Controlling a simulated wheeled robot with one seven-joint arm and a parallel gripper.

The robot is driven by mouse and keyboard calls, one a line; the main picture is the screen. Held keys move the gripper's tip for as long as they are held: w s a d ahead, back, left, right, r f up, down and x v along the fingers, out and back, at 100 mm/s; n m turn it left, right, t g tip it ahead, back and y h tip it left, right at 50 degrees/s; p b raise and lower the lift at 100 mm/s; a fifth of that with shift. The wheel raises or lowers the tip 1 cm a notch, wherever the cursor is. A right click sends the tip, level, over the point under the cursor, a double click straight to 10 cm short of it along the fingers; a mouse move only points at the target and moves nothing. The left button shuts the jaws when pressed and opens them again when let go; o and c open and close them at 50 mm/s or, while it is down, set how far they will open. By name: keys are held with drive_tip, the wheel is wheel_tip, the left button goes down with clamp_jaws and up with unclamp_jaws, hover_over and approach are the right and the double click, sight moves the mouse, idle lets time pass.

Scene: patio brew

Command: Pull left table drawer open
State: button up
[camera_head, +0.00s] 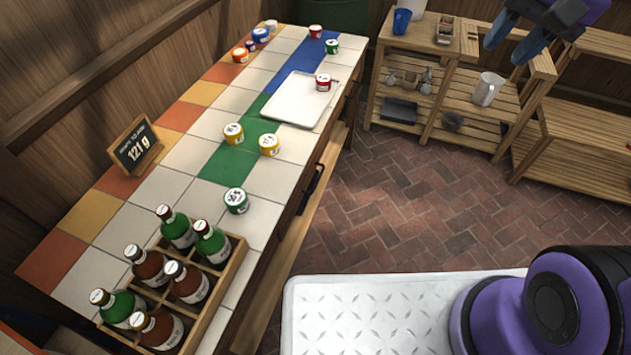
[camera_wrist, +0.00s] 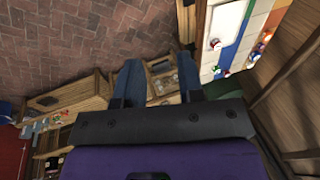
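The tiled table (camera_head: 255,195) runs along the left wall, and its wooden front with drawers (camera_head: 329,152) faces the floor to the right. A dark handle (camera_head: 314,186) shows on that front, seen steeply from above. The front nearer the crate is partly hidden by the table edge, so I cannot tell whether each drawer is fully shut. My gripper (camera_head: 512,42) is at the top right, high and far from the table front, with its fingers apart and nothing between them. In the wrist view my gripper (camera_wrist: 158,80) also shows two separated fingers.
A wooden crate (camera_head: 238,262) of bottles, several small jars, a white tray (camera_head: 293,101) and a sign (camera_head: 137,146) stand on the table. Wooden shelves (camera_head: 484,128) stand at the back right. The brick floor (camera_head: 410,205) between is clear.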

sight(318, 180)
drive_tip(key=w+a+f+m+g+y, duration=0.2)
drive_tip(key=w+a+f+m+y, duration=0.2)
drive_tip(key=w+f+m, duration=0.55)
drive_tip(key=w+a+f+m+g+y, duration=0.2)
drive_tip(key=w+a+f+m+y, duration=0.25)
drive_tip(key=w+f, duration=0.85)
drive_tip(key=s+a+f+m+t+y, duration=0.15)
drive_tip(key=a+f+m+t, duration=0.25)
drive_tip(key=f+m, duration=1.1)
drive_tip(key=a+f+m+t+y, duration=0.25)
drive_tip(key=f+m, duration=0.45)
drive_tip(key=f, duration=1.5)
drive_tip(key=shift+t, duration=0.35)
drive_tip(key=x, duration=1)
drive_tip(key=shift+a+f, duration=0.2)
drive_tip(key=shift+s, duration=0.1)
clamp_jaws()
